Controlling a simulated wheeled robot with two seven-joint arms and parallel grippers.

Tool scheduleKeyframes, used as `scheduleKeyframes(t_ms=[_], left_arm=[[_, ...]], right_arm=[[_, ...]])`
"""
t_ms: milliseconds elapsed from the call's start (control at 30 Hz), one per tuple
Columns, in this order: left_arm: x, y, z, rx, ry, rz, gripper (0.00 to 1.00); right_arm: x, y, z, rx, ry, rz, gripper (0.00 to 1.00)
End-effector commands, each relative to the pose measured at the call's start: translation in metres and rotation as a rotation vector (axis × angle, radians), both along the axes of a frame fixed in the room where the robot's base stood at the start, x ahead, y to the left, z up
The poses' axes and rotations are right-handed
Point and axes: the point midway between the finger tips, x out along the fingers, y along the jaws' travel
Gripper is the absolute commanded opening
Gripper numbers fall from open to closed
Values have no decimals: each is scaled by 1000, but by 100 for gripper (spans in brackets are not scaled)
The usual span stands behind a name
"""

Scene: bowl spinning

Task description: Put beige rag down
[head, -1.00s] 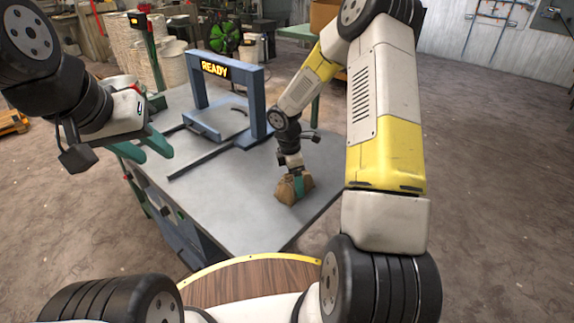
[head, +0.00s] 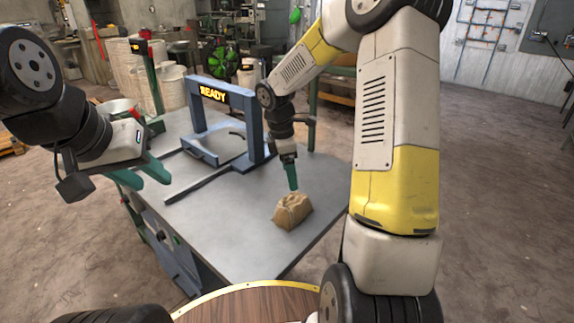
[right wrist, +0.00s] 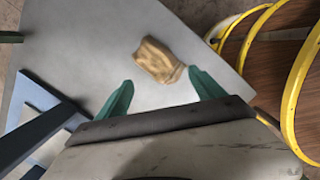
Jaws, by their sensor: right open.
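The beige rag (head: 293,210) lies crumpled on the grey table near its front right edge. It also shows in the right wrist view (right wrist: 158,60), beyond and between the fingertips. My right gripper (head: 291,186) is above and just behind the rag in the head view, apart from it. In the right wrist view its green fingers (right wrist: 158,88) are spread with nothing between them. My left gripper (head: 160,178) is at the left, over the table's left edge, with its green fingers apart and empty.
The grey table (head: 235,235) carries a blue frame (head: 228,97) with a READY sign, behind and left of the rag. A wooden round surface with a yellow rim (head: 250,300) is at the front. Bare table lies left of the rag.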

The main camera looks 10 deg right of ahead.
Motion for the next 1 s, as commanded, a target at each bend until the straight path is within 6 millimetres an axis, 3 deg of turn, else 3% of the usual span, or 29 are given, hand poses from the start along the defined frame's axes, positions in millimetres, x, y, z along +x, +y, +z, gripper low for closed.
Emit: scheduleKeyframes(t_ms=[167, 300, 500, 733, 1000], left_arm=[[0, 0, 0, 0, 0, 0, 36], [0, 0, 0, 0, 0, 0, 36], [0, 0, 0, 0, 0, 0, 36], [0, 0, 0, 0, 0, 0, 36], [0, 0, 0, 0, 0, 0, 36]], right_arm=[[-36, -5, 62, 19, -117, -245, 78], [-78, -8, 110, 90, -226, -514, 78], [-143, -6, 157, 273, -352, -898, 78], [-205, 2, 182, 548, -402, -1268, 78], [-231, 8, 187, 698, -384, -1433, 78]])
